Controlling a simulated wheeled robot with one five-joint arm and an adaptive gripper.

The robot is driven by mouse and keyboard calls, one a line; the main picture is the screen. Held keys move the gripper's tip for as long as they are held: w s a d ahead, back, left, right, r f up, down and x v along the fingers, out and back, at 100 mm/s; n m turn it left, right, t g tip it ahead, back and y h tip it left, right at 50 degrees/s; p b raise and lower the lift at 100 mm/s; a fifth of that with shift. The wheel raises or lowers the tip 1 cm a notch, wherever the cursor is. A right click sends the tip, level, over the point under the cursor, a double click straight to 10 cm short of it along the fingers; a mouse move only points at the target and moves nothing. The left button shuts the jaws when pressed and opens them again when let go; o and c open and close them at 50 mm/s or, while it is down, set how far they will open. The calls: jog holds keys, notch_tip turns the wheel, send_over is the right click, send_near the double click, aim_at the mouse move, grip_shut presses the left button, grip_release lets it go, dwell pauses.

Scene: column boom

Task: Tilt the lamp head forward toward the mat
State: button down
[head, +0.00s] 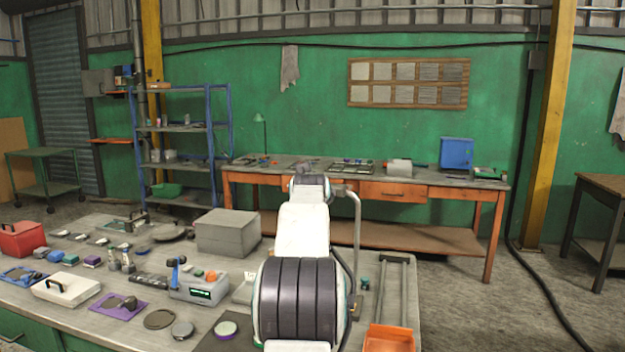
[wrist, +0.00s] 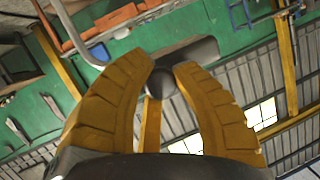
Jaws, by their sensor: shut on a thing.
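A grey lamp post (head: 357,235) rises from the near bench, right of my arm, and bends left at its top toward my gripper (head: 309,182). In the wrist view the yellow fingers of my gripper (wrist: 166,72) are closed around a dark round knob (wrist: 163,83). The knob joins a dark grey, rounded body, which looks like the lamp head (wrist: 198,51), just beyond the fingertips. My arm hides most of the lamp head in the head view. A dark mat (head: 208,341) lies at the bench's front, left of my arm, partly cut off.
A grey box (head: 228,232) stands left of my arm. An orange tray (head: 389,339) and a rail frame (head: 393,275) are at right. Many small tools and a grey device (head: 199,287) cover the bench's left. A long workbench (head: 400,187) stands behind.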

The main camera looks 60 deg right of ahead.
jog(key=shift+d+r+y+p, duration=0.1)
jog(key=shift+r+y+p, duration=0.3)
jog(key=shift+p, duration=0.6)
jog(key=shift+r, duration=0.1)
jog(key=c, duration=1.4)
grip_release()
jog(key=o, duration=0.5)
jog(key=shift+f, duration=0.2)
jog(key=shift+c, duration=0.2)
jog(key=v, duration=1.2)
